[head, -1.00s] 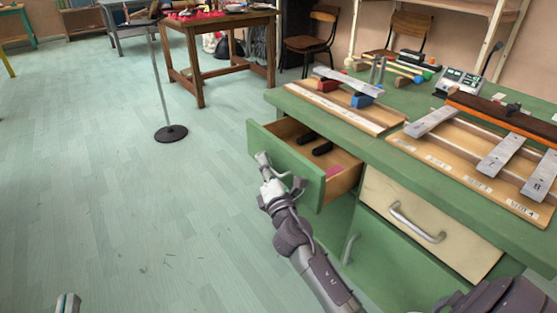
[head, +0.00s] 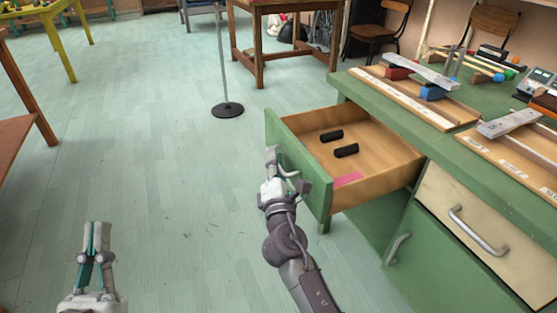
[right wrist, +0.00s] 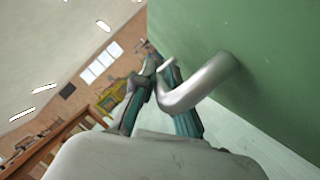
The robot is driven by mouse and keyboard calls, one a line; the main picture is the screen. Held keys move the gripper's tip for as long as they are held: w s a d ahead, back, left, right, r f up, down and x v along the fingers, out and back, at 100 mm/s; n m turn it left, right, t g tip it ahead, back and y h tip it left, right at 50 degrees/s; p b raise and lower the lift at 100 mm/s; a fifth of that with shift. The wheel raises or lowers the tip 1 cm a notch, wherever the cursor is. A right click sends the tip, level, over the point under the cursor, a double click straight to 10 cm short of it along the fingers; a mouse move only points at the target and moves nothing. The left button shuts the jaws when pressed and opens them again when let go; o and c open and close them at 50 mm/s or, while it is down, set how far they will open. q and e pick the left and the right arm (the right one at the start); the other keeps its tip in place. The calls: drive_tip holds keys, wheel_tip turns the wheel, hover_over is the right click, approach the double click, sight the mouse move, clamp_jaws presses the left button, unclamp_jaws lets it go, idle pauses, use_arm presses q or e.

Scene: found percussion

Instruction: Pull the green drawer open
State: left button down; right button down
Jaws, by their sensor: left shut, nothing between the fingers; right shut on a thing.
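The green drawer (head: 298,164) stands well out from the green workbench in the head view, with its wooden inside showing. Two black cylinders and a pink slip lie in it. My right gripper (head: 273,160) is at the drawer's front, shut on its metal handle (head: 286,165). In the right wrist view the fingers (right wrist: 152,75) close around the silver handle (right wrist: 200,85), beside the green drawer front (right wrist: 240,40). My left gripper (head: 97,238) is shut and empty, above the floor at the lower left, apart from the drawer.
The green workbench (head: 380,85) carries wooden bases with metal bars. A cream drawer (head: 440,205) and a green cupboard door (head: 420,260) are below. A stand with a round black base (head: 227,110) is on the floor behind.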

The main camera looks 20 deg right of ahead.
drive_tip(key=shift+f, duration=0.1)
drive_tip(key=c, duration=1.5)
unclamp_jaws()
drive_tip(key=shift+s, duration=0.1)
drive_tip(key=v, duration=1.2)
